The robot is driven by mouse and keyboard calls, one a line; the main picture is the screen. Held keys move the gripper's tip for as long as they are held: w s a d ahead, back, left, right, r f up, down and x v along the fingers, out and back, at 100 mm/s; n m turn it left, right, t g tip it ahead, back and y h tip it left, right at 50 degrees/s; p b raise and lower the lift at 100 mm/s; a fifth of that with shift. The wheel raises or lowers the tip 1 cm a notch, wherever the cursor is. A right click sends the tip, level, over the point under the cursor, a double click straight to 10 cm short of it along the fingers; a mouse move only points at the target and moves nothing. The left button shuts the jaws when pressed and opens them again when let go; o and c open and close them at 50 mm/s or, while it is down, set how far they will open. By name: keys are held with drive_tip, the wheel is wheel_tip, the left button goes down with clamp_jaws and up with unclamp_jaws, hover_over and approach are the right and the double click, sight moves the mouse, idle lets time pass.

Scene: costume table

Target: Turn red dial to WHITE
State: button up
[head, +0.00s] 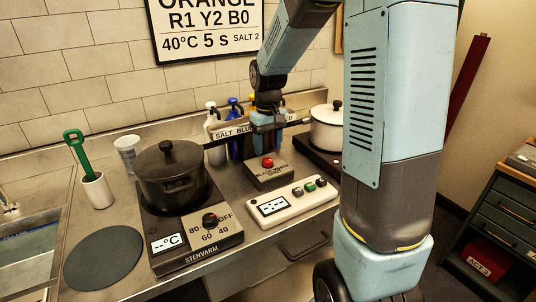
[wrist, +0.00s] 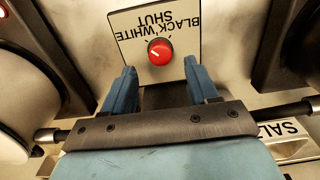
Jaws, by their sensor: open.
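The red dial (head: 268,162) is a small round knob on a box (head: 283,178) on the counter, behind the white timer panel. In the wrist view the red dial (wrist: 161,52) sits on a pale plate (wrist: 188,22) that reads BLACK, WHITE and SHUT upside down. A short pale mark shows on the dial's left part; which word it points at I cannot tell surely. My gripper (head: 266,146) hangs above the box, pointing down. In the wrist view my gripper (wrist: 159,64) is open, its blue fingers apart on either side of the dial, not visibly touching it.
A dark pot (head: 172,178) on a hotplate (head: 197,245) stands left, a white pot (head: 326,130) right. Bottles (head: 212,118) and a SALT sign (head: 229,132) are close behind my gripper. The timer panel (head: 292,202) lies in front.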

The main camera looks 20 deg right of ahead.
sight(268, 159)
wheel_tip(268, 159, up, 9)
idle(0.3)
drive_tip(key=shift+s+r, duration=0.1)
drive_tip(key=shift+r, duration=0.1)
drive_tip(key=s+r+m+t, duration=0.1)
drive_tip(key=s+r+t, duration=0.1)
drive_tip(key=s, duration=1)
drive_tip(key=s+r+m+t, duration=0.1)
drive_tip(key=s+r+t, duration=0.2)
drive_tip(key=s, duration=0.8)
drive_tip(key=shift+s+d+r+t, duration=0.25)
drive_tip(key=shift+s+r+t, duration=0.1)
drive_tip(key=shift+r, duration=0.1)
drive_tip(key=shift+c, duration=0.2)
